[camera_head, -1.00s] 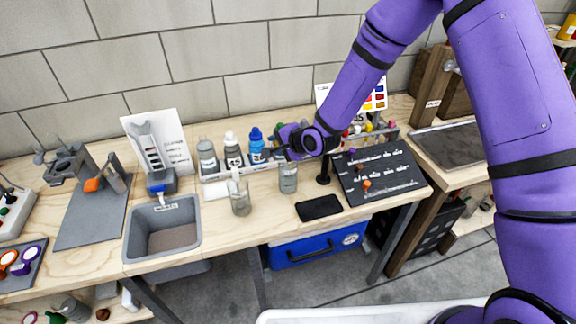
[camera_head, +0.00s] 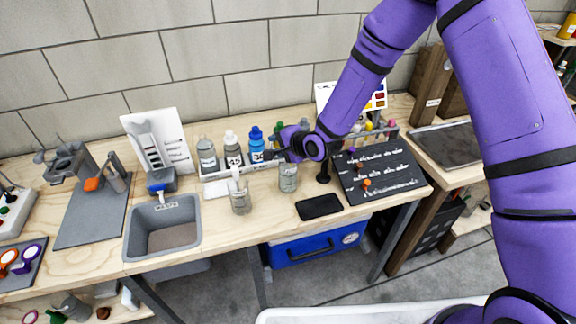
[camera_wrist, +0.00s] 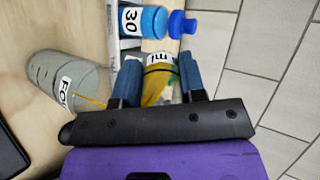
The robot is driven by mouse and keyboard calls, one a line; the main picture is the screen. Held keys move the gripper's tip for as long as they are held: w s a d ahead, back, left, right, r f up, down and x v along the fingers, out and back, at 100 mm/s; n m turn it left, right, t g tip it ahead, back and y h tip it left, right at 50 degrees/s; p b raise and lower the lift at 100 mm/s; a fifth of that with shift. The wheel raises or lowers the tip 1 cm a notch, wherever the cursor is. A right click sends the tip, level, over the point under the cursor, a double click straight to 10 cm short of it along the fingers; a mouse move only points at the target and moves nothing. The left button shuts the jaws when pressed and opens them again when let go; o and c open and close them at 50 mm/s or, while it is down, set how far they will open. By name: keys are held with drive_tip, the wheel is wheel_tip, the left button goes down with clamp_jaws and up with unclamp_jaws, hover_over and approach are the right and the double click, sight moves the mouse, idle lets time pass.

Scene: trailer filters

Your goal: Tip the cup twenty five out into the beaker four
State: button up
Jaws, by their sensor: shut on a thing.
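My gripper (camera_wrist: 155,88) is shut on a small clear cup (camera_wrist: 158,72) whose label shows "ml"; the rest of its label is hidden. Yellow shows in the cup. The clear beaker (camera_wrist: 62,80), with a label starting "FO", stands left of the gripper in the wrist view. A thin yellow streak shows at the beaker's mouth on the gripper side. In the head view the beaker (camera_head: 288,179) stands on the bench just in front of and below my gripper (camera_head: 270,155). The cup is too small to make out there.
A blue-capped bottle marked 30 (camera_wrist: 145,20) is close beside the gripper, in a row with other bottles (camera_head: 232,150). Another glass (camera_head: 240,196) stands left of the beaker. A black pad (camera_head: 320,207) lies to the right. A grey sink (camera_head: 162,230) is at left.

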drive_tip(key=shift+f, duration=0.15)
idle(0.4)
drive_tip(key=shift+s+d+r+t+y+p, duration=0.1)
drive_tip(key=shift+r+t+y+p, duration=0.1)
drive_tip(key=shift+t+y+p, duration=0.5)
drive_tip(key=shift+s+d+r+t+y+p, duration=0.1)
drive_tip(key=shift+r+t+y+p, duration=0.1)
drive_tip(key=shift+t+y+p, duration=0.45)
idle(2.8)
drive_tip(key=shift+s+r+t+y+p, duration=0.1)
drive_tip(key=shift+r+t+y+p, duration=0.5)
drive_tip(key=shift+r, duration=0.35)
idle(1.2)
drive_tip(key=shift+d+t+y, duration=0.15)
drive_tip(key=shift+t+y, duration=0.2)
drive_tip(key=shift+y, duration=0.1)
idle(0.7)
